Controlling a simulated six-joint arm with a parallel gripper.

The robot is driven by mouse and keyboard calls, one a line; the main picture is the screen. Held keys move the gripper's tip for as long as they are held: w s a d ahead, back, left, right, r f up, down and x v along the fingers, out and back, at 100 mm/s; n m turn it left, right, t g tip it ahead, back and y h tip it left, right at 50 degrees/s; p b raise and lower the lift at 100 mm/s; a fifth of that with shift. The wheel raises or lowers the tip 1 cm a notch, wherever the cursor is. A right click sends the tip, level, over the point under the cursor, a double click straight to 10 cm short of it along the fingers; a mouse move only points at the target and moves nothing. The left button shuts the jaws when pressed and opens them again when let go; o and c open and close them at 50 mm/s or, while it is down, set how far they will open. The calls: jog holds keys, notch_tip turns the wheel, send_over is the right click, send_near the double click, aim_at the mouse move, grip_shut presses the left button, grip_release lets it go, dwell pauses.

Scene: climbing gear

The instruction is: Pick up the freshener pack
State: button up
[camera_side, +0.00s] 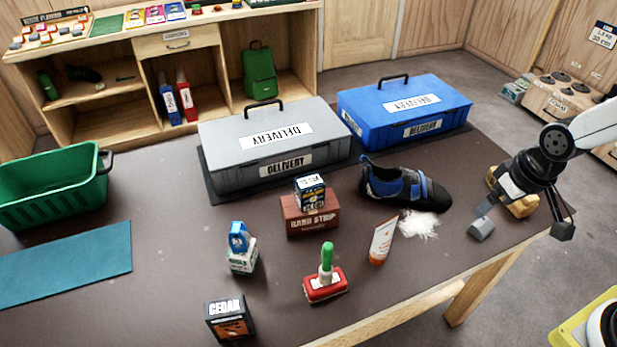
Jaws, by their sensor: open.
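A black pack with an orange lower front, labelled CEDAR (230,318), stands upright at the table's front edge. It looks like the freshener pack, though no word "freshener" is readable on it. My gripper (522,230) is at the far right, over the table's right end. Its two fingers are spread wide with nothing between them. It is far from the CEDAR pack, with the tube, the red brush and other items between them. A yellow object (520,207) sits behind my gripper and is partly hidden by it.
Between stand an orange-and-white tube (382,241), red brush with green handle (325,284), brown box (310,222) bearing a small box (310,193), and blue-topped item (241,247). Behind are a shoe (405,188), white powder (419,224), grey case (275,150) and blue case (405,110). Green basket (50,185) is left.

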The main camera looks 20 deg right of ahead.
jog(key=shift+r, duration=0.15)
jog(key=shift+w+v, duration=0.5)
jog(key=shift+v, duration=1.7)
jog(key=w+a+r+n+t+y, duration=0.15)
jog(key=w+a+n+t, duration=0.35)
jog(key=w+a, duration=0.65)
jog(key=n+g+y, duration=0.5)
jog(key=n+y, duration=0.6)
jog(key=y, duration=0.1)
send_over(233, 306)
jog(key=d, duration=0.6)
jog(key=f, duration=0.1)
jog(key=shift+s+a+f, duration=0.1)
jog(key=shift+a+f, duration=0.35)
jog(key=shift+f, duration=2.15)
jog(key=shift+s+a+f, duration=0.1)
jog(key=shift+a+f, duration=0.4)
jog(key=shift+f, duration=2.05)
jog(key=shift+s+a+f, duration=0.1)
jog(key=shift+a+f, duration=0.35)
jog(key=shift+f, duration=2.15)
